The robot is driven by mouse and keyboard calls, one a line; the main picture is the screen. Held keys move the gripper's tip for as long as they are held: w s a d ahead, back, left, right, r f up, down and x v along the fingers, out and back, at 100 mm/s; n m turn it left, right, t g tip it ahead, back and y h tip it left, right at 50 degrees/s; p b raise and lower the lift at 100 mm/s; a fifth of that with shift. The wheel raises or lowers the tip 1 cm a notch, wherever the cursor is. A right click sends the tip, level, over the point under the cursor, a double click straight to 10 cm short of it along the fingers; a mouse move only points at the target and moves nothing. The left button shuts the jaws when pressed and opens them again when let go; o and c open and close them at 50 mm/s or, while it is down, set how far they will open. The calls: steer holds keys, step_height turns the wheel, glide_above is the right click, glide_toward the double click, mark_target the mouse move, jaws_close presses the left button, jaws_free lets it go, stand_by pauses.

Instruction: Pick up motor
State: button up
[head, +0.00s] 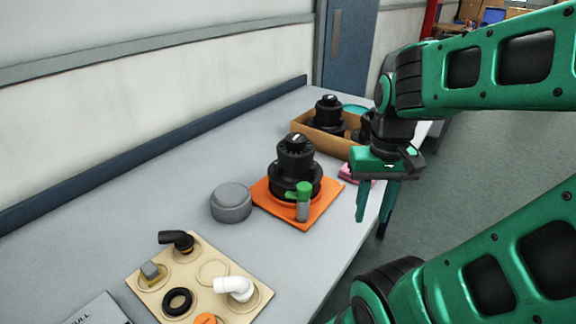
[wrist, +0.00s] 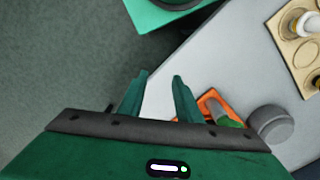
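A black motor (head: 296,165) stands upright on an orange mat (head: 265,196) in the middle of the table, with a green-and-grey fitting (head: 302,203) at its front. A second black motor (head: 328,112) stands in a cardboard box (head: 341,145) farther back. My gripper (head: 374,212) is open and empty, pointing down to the right of the mat, apart from both motors. In the wrist view its two fingers (wrist: 160,95) are spread with nothing between them. The orange mat shows there at lower right; the motor is mostly hidden behind my gripper.
A grey round lid (head: 231,203) lies left of the mat. A beige board (head: 195,250) with several fittings and rings is at the near end. A pink cloth (head: 352,173) lies by the right edge. A wall with a dark rail runs behind the table.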

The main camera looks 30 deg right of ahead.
steer(key=shift+w, duration=0.1)
steer(key=o, duration=0.3)
steer(key=shift+a, duration=0.1)
steer(key=o, duration=1)
steer(key=shift+w+r+n, duration=0.1)
steer(key=shift+r+n, duration=0.5)
steer(key=shift+r, duration=0.3)
steer(key=o, duration=0.4)
steer(key=w, duration=0.1)
steer(key=w+r+n, duration=0.1)
steer(key=w, duration=0.1)
steer(key=shift+d+r+n, duration=0.2)
steer(key=shift+d+n, duration=0.05)
steer(key=shift+n, duration=0.15)
step_height(320, 180, up, 9)
steer(key=n, duration=1.6)
glide_above(297, 136)
steer(key=shift+s+d, duration=0.15)
steer(key=shift+w+f+n, duration=0.2)
steer(key=shift+n, duration=0.2)
step_height(297, 136, down, 5)
steer(key=shift+r, duration=0.1)
steer(key=shift+s+a+f, duration=0.1)
steer(key=shift+a+f, duration=0.1)
steer(key=shift+f, duration=1.15)
steer(key=shift+s+a+f, duration=0.1)
steer(key=shift+a+f, duration=0.1)
steer(key=shift+f, duration=1.15)
